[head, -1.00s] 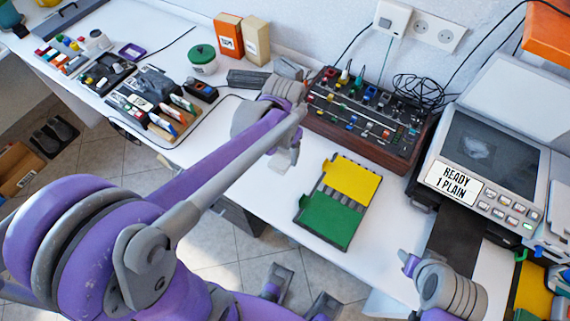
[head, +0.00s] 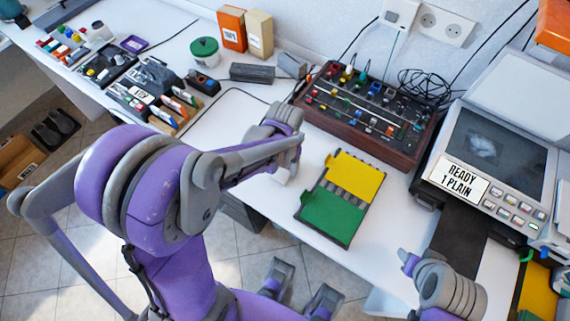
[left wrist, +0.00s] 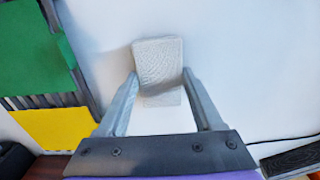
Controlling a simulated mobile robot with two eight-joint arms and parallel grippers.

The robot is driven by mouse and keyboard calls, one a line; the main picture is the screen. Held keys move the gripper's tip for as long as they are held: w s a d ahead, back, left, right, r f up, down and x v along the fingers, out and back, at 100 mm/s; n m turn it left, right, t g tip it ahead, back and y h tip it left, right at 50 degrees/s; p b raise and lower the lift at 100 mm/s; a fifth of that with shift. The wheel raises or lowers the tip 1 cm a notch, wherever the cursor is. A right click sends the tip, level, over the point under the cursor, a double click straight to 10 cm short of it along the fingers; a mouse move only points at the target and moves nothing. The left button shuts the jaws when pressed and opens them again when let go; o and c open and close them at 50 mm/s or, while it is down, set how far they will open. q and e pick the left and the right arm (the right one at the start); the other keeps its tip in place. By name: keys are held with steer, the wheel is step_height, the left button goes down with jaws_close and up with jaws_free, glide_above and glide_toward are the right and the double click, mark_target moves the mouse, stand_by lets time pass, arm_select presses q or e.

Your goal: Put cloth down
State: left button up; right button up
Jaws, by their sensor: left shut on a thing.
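My left gripper (head: 286,172) is over the white desk, left of the green and yellow case. In the left wrist view its two fingers (left wrist: 160,98) are closed on the sides of a small pale, textured cloth (left wrist: 158,62). The cloth looks folded into a pad and lies at the fingertips, over the white desk top. I cannot tell whether it touches the desk. In the head view the cloth is mostly hidden by the hand. Part of my right arm (head: 445,285) shows at the lower right; its fingers are not clear.
The green and yellow case (head: 343,190) lies right of the left hand. A slider console (head: 365,115) stands behind it, and a printer (head: 490,165) at right. A green-lidded tub (head: 204,52), boxes (head: 232,28) and a grey block (head: 252,73) stand further back. Bare desk (head: 232,118) lies left of the hand.

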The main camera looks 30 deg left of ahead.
mark_target(285, 167)
arm_select(q)
steer(key=shift+f, duration=0.2)
steer(key=o, duration=1.2)
steer(key=shift+r, duration=0.1)
steer(key=shift+r, duration=0.25)
step_height(285, 167, up, 11)
steer(key=p, duration=0.2)
steer(key=s+d+n+t, duration=0.1)
steer(key=s+d+t, duration=0.2)
steer(key=s, duration=0.8)
steer(key=shift+d+t, duration=0.15)
steer(key=shift+t, duration=0.95)
steer(key=shift+w+r, duration=0.1)
steer(key=shift+r, duration=0.05)
